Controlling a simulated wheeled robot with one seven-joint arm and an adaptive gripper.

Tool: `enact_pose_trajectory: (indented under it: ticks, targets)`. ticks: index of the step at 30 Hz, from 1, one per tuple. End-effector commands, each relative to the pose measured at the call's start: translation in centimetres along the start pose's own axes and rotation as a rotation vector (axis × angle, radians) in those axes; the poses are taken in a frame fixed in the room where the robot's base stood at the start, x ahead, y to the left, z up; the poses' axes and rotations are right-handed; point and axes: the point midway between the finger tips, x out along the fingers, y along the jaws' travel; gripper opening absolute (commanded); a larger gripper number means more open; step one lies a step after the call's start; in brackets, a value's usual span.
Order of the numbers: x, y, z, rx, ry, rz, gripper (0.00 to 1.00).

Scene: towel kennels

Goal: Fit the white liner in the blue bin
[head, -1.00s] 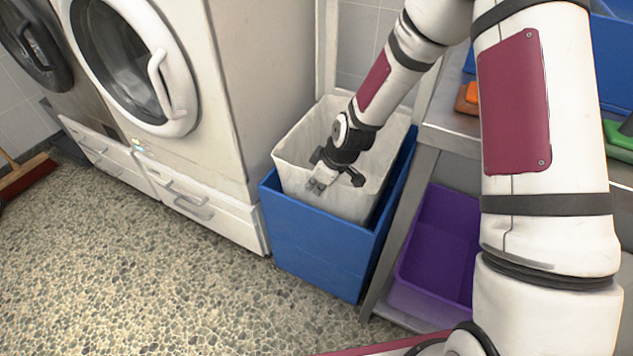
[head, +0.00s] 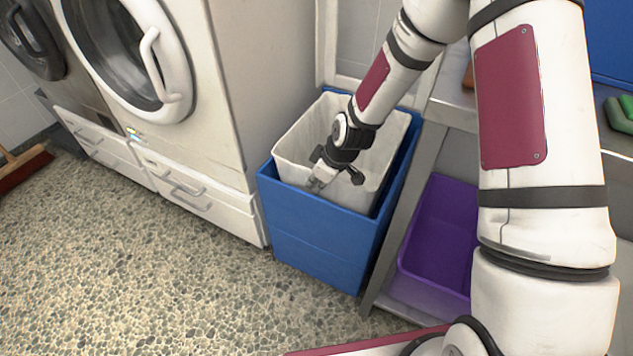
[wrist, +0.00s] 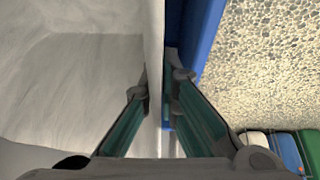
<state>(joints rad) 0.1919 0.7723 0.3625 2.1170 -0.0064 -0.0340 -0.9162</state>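The white liner (head: 292,166) is an open box sitting partly inside the blue bin (head: 318,240), its rim standing above the bin's rim. It looks slightly tilted. My gripper (head: 318,181) is at the liner's front wall, with the fingers pointing down. In the wrist view, my gripper (wrist: 160,88) straddles the liner's wall (wrist: 154,60), one finger inside and one outside, and appears shut on it. The blue bin's wall (wrist: 200,40) is just right of the outer finger. The liner's lower part is hidden in the bin.
A white washing machine (head: 225,90) stands close on the left. A metal table (head: 450,112) with a purple crate (head: 432,245) on its lower shelf stands close on the right. The speckled floor (head: 150,270) in front is clear.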

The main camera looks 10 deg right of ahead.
Motion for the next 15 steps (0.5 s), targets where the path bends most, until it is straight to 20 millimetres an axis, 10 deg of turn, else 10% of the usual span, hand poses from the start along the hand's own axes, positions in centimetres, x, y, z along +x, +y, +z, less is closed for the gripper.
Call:
enact_pose_trajectory:
  ticks: [15]
  targets:
    - [1.1, -0.1, 0.6, 0.001, 0.0, 0.0, 0.0]
